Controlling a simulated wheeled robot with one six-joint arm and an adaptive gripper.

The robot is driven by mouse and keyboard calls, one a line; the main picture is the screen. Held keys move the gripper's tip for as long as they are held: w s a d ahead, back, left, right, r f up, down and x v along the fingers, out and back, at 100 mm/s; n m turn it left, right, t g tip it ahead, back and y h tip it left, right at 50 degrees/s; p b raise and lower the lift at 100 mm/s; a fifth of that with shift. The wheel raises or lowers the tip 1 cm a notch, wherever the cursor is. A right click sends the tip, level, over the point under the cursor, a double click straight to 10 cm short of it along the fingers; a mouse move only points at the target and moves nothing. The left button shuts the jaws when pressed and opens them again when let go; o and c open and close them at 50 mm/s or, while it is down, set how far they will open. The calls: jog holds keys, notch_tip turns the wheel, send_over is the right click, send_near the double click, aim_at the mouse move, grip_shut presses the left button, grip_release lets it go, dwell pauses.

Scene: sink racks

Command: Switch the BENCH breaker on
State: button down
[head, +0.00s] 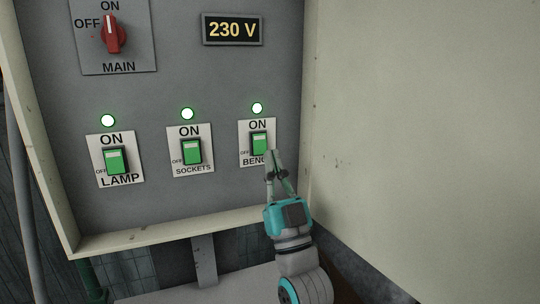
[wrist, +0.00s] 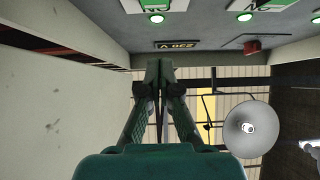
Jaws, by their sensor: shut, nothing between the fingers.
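The BENCH breaker (head: 259,142) is a green rocker on a white plate at the right of the grey panel in the head view. Its rocker looks like the other two, with the paler part at the top, toward ON. The BENCH lamp (head: 257,108) above it is lit green; it also shows in the wrist view (wrist: 157,18). My gripper (head: 271,153) is shut and empty, its tips just below and right of the rocker, overlapping the end of the BENCH label. I cannot tell whether they touch the panel. It also shows in the wrist view (wrist: 159,63).
The SOCKETS breaker (head: 192,151) and LAMP breaker (head: 115,160) sit to the left, lamps lit green. The red MAIN switch (head: 111,34) is upright toward ON. The display (head: 232,29) reads 230 V. The cabinet's side wall (head: 308,100) stands close right of my gripper.

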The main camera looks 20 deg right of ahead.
jog(key=s+r+v, duration=0.1)
jog(key=v, duration=0.6)
jog(key=shift+s, duration=0.2)
jog(key=shift+f, duration=0.1)
dwell(0.3)
jog(key=s+f+g, duration=0.2)
jog(key=s+f, duration=0.2)
jog(key=f, duration=0.5)
jog(key=s+f+g, duration=0.2)
jog(key=s+f, duration=0.3)
jog(key=f, duration=0.4)
jog(key=s+f+g, duration=0.2)
jog(key=s+f, duration=0.2)
jog(key=f, duration=0.5)
jog(key=s+f+g, duration=0.3)
jog(key=s+f, duration=0.3)
jog(key=s, duration=0.6)
jog(key=s+f+g, duration=0.4)
jog(key=s+f, duration=0.1)
jog(key=s, duration=0.8)
jog(key=shift+f, duration=0.4)
